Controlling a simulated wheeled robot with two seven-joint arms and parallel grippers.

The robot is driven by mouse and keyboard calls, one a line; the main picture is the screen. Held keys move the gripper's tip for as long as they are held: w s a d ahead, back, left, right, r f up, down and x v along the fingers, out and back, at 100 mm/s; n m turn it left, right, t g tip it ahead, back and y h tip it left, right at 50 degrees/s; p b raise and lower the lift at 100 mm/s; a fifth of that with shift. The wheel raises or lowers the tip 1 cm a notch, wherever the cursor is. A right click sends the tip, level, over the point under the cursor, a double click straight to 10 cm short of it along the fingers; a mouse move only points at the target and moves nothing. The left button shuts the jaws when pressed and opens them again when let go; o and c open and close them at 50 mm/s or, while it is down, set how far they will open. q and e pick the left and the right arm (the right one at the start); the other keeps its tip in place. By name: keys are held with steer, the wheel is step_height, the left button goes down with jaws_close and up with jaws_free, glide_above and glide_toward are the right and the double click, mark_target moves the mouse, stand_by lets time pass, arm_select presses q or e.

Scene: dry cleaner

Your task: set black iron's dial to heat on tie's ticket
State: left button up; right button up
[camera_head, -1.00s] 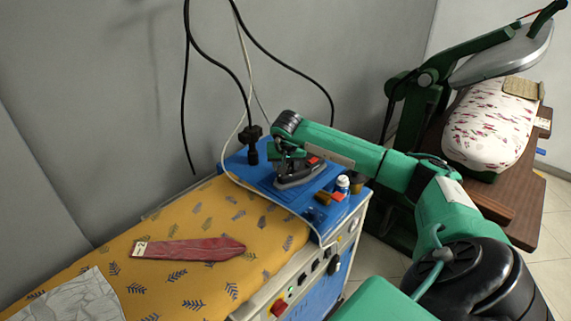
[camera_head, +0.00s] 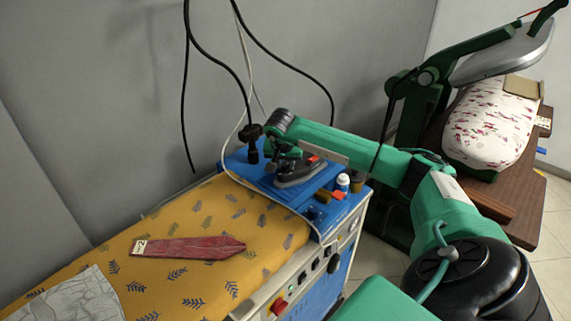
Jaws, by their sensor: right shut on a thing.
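The black iron (camera_head: 298,172) rests on the blue platform at the far end of the ironing board. My right gripper (camera_head: 284,160) is over the iron's rear part, shut on its dial as far as shows; the fingertips and dial are too small and covered to read a setting. The red tie (camera_head: 192,247) lies flat on the yellow leaf-patterned board. A pale ticket (camera_head: 140,246) sits at the tie's left end, with a mark too small to read. My left gripper is out of view.
Black cables and a pale cord hang behind. A green press (camera_head: 412,120) with a flowered pad stands at right.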

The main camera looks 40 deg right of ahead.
steer(key=m+g+h, duration=0.1)
steer(key=m, duration=0.2)
steer(key=shift+w+r+m, duration=0.1)
steer(key=shift+w+m, duration=0.05)
steer(key=shift+m, duration=0.25)
steer(key=shift+m+g, duration=0.5)
steer(key=shift+m, duration=0.4)
steer(key=m+g, duration=0.1)
steer(key=m, duration=0.1)
steer(key=shift+w+m, duration=0.1)
steer(key=shift+m, duration=0.3)
steer(key=shift+m+g+p, duration=0.3)
steer(key=shift+m+g, duration=0.1)
steer(key=shift+m, duration=0.5)
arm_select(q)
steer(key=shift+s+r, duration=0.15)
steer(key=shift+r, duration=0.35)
arm_select(e)
steer(key=m+g, duration=0.1)
steer(key=m, duration=0.2)
steer(key=m+g+y, duration=0.1)
steer(key=m, duration=0.1)
steer(key=shift+w+m, duration=0.15)
steer(key=shift+m, duration=0.25)
steer(key=shift+c, duration=0.2)
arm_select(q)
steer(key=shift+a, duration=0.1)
arm_select(e)
steer(key=o, duration=1)
